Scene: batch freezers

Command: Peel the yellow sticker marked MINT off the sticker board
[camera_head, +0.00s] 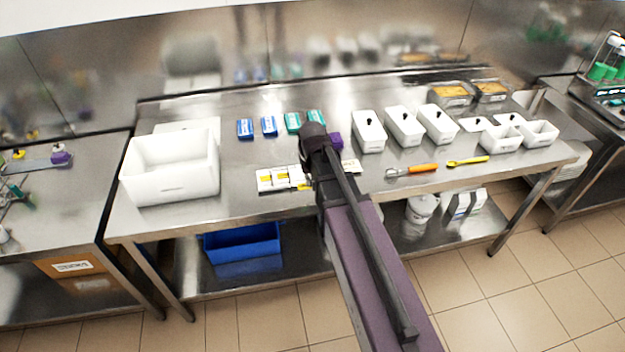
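The sticker board (283,188) is a pale, flat board near the front edge of the steel table, with white and yellow stickers on it. A small yellow patch (304,187) shows at its right, next to my dark arm. A pale piece (351,166) shows on the other side of my arm; I cannot tell if it is part of the board. The stickers' lettering is too small to read, so I cannot tell which is MINT. My arm reaches over the board's right side and hides what is behind it. My gripper's fingers are hidden.
A large white bin (170,182) stands at left. Blue and teal packs (269,126) lie behind the board. Lidded white tubs (369,140) stand to the right, with an orange-handled tool (422,168) and a yellow spatula (468,161) in front. A blue crate (240,243) sits below.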

